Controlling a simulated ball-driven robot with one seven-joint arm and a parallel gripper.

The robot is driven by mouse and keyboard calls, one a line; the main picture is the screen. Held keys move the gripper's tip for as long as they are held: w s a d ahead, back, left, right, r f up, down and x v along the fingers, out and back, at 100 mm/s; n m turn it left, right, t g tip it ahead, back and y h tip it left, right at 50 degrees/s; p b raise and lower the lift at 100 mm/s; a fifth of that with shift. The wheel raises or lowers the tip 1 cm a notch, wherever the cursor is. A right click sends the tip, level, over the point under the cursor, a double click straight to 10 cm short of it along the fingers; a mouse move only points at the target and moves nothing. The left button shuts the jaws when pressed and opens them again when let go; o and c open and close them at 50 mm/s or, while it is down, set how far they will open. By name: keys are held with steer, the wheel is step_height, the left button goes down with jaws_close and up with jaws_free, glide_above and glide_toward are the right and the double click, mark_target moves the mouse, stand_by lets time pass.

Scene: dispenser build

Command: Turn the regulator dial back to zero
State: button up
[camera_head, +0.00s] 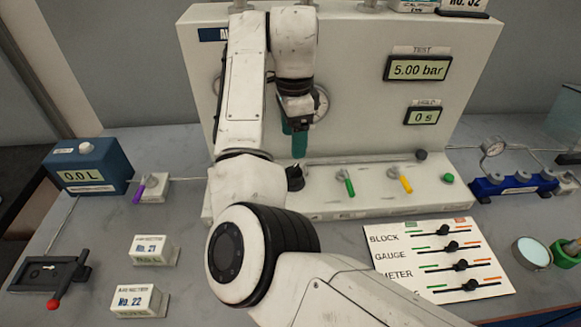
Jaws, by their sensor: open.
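A black knob (295,178), which looks like the regulator dial, stands on the front ledge of the large white bench unit (350,100). My arm partly covers its left side, and I cannot read any scale on it. The upper display (418,69) on the unit reads 5.00 bar. The lower display (422,116) reads 0 s. My gripper (297,123) is open, pointing down above and behind the knob, apart from it. A round gauge (322,103) is partly hidden behind it.
Green (349,187) and yellow (405,184) levers stand right of the knob. A purple lever (139,194) and blue 0.0 L box (90,165) are at left. White boxes (140,301) lie front left; a slider board (440,262) lies front right.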

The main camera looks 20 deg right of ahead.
mark_target(294, 168)
step_height(294, 168, down, 8)
steer(key=shift+d+r+b, duration=0.1)
steer(key=shift+r+b, duration=0.05)
steer(key=shift+b, duration=0.8)
steer(key=shift+f, duration=1.1)
steer(key=shift+p, duration=0.3)
steer(key=c, duration=1.1)
